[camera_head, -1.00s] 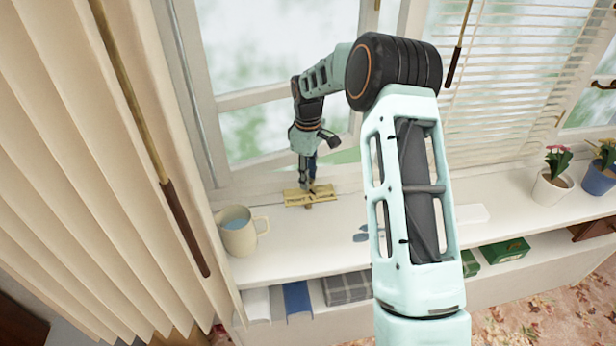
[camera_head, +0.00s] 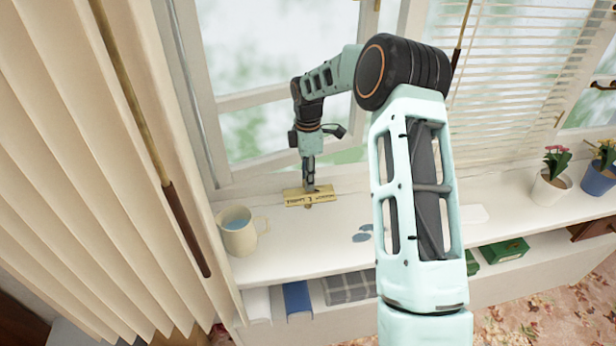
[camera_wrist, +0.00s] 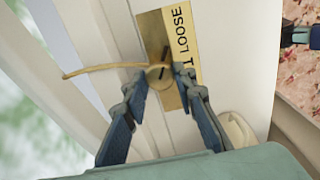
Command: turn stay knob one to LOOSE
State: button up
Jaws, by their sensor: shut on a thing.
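My gripper (camera_wrist: 163,88) is shut on stay knob one (camera_wrist: 158,76), a small round brass knob with a dark line on its face, seen between the fingertips in the wrist view. The knob sits at a brass plate (camera_wrist: 152,32) beside a pale yellow label (camera_wrist: 182,42) with the word LOOSE. The rest of the lettering is partly hidden by the knob and right finger. A thin tan curved strip (camera_wrist: 95,69) runs left from the knob. In the head view my gripper (camera_head: 309,188) points down at the yellow label (camera_head: 294,200) on the sill; the knob is too small to make out there.
Pleated curtains (camera_head: 90,200) hang at the left. Flower pots (camera_head: 551,190) stand far right. Books (camera_head: 297,299) sit on the shelf below.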

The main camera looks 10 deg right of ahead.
dwell(0.4)
jog(key=o, duration=1.2)
jog(key=shift+c, duration=0.2)
jog(key=shift+r, duration=0.1)
notch_tip(320, 180, up, 12)
